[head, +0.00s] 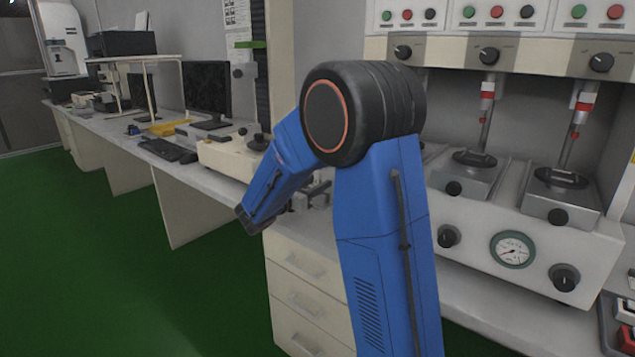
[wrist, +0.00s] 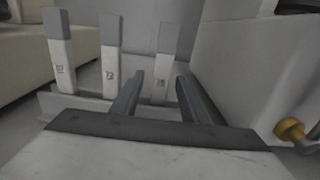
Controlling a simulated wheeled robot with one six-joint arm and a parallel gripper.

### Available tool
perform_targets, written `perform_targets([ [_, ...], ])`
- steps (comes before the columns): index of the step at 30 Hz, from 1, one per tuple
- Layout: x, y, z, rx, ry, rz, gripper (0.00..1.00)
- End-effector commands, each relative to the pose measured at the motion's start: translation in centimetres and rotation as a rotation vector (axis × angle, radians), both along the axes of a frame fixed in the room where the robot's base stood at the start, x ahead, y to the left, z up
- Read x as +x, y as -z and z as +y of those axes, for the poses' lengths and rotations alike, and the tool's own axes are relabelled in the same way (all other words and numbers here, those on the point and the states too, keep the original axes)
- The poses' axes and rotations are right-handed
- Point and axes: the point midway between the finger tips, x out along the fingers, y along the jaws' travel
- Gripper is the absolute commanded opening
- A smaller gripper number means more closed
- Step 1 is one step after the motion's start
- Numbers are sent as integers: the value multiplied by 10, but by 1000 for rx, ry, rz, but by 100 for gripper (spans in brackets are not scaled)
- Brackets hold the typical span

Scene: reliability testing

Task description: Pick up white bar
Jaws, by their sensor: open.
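Three white bars with grey upper ends stand upright in a row in the wrist view: a left one (wrist: 61,65), a middle one (wrist: 110,70) and a right one (wrist: 164,68). Each has a small dark mark on its face. Their lower ends sit in a low grey holder (wrist: 75,103). My gripper (wrist: 160,80) is open. Its two dark fingers point toward the right bar, which shows between the fingertips; I cannot tell whether it is within their reach. The bars cannot be made out in the head view, where my blue arm covers that part of the bench.
A light grey wall or housing (wrist: 235,70) stands close on the right in the wrist view, with a brass knob (wrist: 290,130) near it. In the head view, a test machine with a gauge (head: 513,250) is on the right, and a monitor (head: 207,88) and keyboard (head: 166,150) are on the left bench.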

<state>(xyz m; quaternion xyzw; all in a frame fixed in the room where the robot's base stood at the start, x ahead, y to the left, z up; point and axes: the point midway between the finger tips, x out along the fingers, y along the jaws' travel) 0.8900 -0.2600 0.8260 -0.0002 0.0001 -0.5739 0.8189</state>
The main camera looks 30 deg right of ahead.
Motion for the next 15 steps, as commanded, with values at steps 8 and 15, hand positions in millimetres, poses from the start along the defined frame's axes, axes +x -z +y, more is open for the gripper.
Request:
perform_targets([
  [8, 0, 0, 0, 0, 0, 0, 0],
  [15, 0, -1, 0, 0, 0, -1, 0],
])
